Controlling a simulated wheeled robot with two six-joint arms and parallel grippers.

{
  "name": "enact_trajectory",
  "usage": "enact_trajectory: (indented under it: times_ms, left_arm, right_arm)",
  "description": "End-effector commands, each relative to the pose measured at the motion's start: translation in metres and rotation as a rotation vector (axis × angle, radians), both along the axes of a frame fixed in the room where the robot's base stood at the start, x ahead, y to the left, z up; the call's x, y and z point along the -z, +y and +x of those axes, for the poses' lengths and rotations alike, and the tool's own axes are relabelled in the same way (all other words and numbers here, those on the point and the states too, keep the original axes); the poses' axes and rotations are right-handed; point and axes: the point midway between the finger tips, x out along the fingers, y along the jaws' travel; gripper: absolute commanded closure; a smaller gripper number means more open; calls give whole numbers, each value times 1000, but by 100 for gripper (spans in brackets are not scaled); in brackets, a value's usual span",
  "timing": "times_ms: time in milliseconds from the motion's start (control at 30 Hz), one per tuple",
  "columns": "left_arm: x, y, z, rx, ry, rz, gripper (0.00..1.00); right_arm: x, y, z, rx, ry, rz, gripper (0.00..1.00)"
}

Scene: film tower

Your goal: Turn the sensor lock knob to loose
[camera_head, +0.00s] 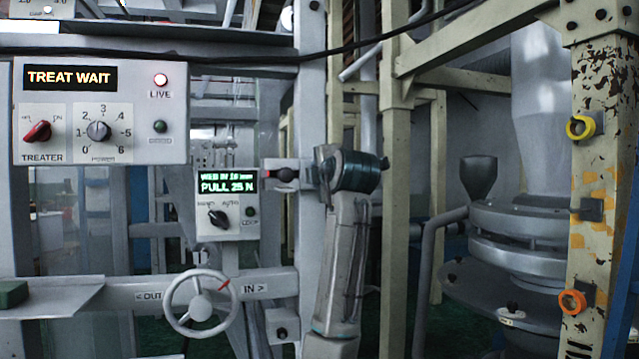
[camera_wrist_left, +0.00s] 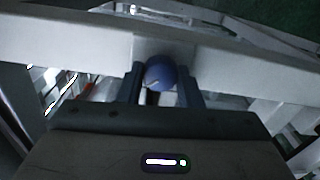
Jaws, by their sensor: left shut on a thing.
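In the left wrist view, a round blue knob (camera_wrist_left: 160,71) with a small pale mark sits in front of a white beam (camera_wrist_left: 80,42). My left gripper (camera_wrist_left: 160,86) has one finger on each side of this knob and is shut on it. The knob's label and its loose or locked marks cannot be read. In the head view, one of my arms rises at the middle, but its fingertips are hidden. My right gripper is not seen.
A dark knob with a red tip (camera_head: 285,174) sits left of my arm. A tension box (camera_head: 228,205) reads PULL 25 N. A spoked handwheel (camera_head: 200,303) stands between OUT and IN. A treater panel (camera_head: 100,110) is upper left; a cream post (camera_head: 597,200) stands right.

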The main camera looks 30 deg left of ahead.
Motion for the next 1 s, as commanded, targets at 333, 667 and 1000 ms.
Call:
enact_trajectory:
  times_ms: [333, 667, 1000]
  left_arm:
    - [1, 0, 0, 1, -46, -41, 90]
    - [0, 0, 0, 0, -47, -42, 91]
    - [0, 0, 0, 0, -47, -41, 46]
  right_arm:
    - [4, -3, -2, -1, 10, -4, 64]
    - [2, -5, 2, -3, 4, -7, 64]
    - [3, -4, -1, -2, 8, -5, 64]
